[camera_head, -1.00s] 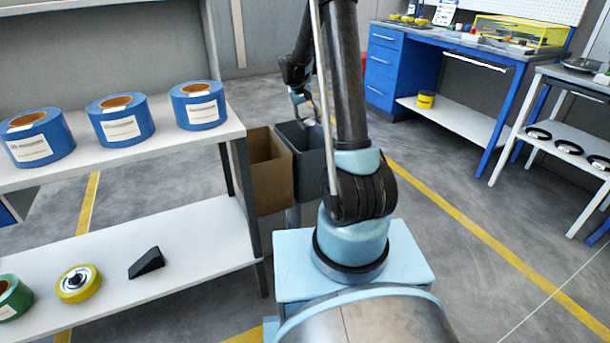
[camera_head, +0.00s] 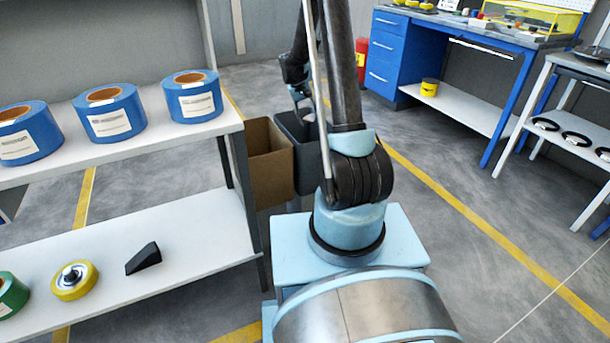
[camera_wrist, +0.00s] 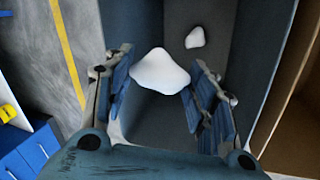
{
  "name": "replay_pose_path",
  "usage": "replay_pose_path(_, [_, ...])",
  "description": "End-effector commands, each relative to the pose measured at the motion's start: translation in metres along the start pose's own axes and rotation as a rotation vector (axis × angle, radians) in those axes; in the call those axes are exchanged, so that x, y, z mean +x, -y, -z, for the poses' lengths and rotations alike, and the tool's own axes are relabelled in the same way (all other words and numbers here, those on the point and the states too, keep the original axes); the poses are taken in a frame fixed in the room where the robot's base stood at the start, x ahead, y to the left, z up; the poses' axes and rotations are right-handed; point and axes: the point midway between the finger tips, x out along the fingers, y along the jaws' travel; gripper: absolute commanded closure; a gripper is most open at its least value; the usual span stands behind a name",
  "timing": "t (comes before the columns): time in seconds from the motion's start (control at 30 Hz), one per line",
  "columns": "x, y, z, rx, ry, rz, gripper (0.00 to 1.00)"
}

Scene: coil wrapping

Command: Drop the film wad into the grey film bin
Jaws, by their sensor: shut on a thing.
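The film wad (camera_wrist: 160,72) is a white, lumpy piece between the two fingers of my gripper (camera_wrist: 160,84) in the wrist view. My gripper is shut on it and is over the mouth of the grey film bin (camera_wrist: 146,20). A smaller white piece (camera_wrist: 194,38) lies deeper inside the bin. In the head view the grey bin (camera_head: 309,165) stands behind my arm, which hides part of it. My gripper (camera_head: 301,98) shows small there at the bin's top, and the wad cannot be made out.
A brown bin (camera_head: 270,180) stands directly left of the grey bin in the head view. A shelf (camera_head: 160,235) with blue rolls (camera_head: 110,115) is at the left. A blue workbench (camera_head: 395,55) is at the back right. Floor between is clear.

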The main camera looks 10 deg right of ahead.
Motion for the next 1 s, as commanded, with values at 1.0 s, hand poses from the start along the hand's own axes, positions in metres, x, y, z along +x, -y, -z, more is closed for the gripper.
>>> replay_pose_path(1.0, [0.0007,0.0026,0.0001,-0.001,0.0,0.0,0.25])
